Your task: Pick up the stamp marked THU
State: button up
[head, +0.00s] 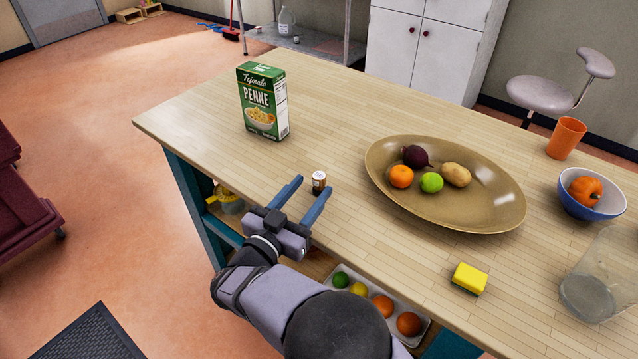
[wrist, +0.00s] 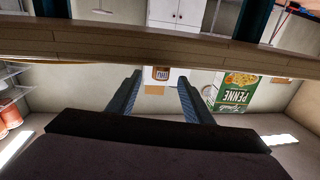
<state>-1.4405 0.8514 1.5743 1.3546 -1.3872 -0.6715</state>
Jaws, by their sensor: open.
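In the wrist view the stamp (wrist: 161,74) shows between the two fingers (wrist: 160,76), apart from both, with dark upside-down lettering on a white band. Nothing is held.
A green penne box (head: 263,101) stands behind the stamp to the left. A large tan bowl (head: 490,205) with fruit and vegetables lies to the right. A yellow sponge (head: 469,278) and a glass jar (head: 597,285) are farther right. The tabletop (head: 215,125) left of the stamp is clear.

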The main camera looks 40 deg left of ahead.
aim_at(316, 183)
jog(key=shift+w+a+f+p, duration=0.15)
jog(key=shift+w+p, duration=0.1)
jog(key=shift+w, duration=0.6)
jog(key=shift+w+a+p, duration=0.15)
jog(key=shift+w+p, duration=0.1)
jog(key=shift+w, duration=0.55)
jog(key=shift+w+a+f+p, duration=0.15)
jog(key=shift+w+p, duration=0.1)
jog(key=shift+w, duration=0.6)
jog(key=shift+r, duration=0.1)
jog(key=c, duration=1.2)
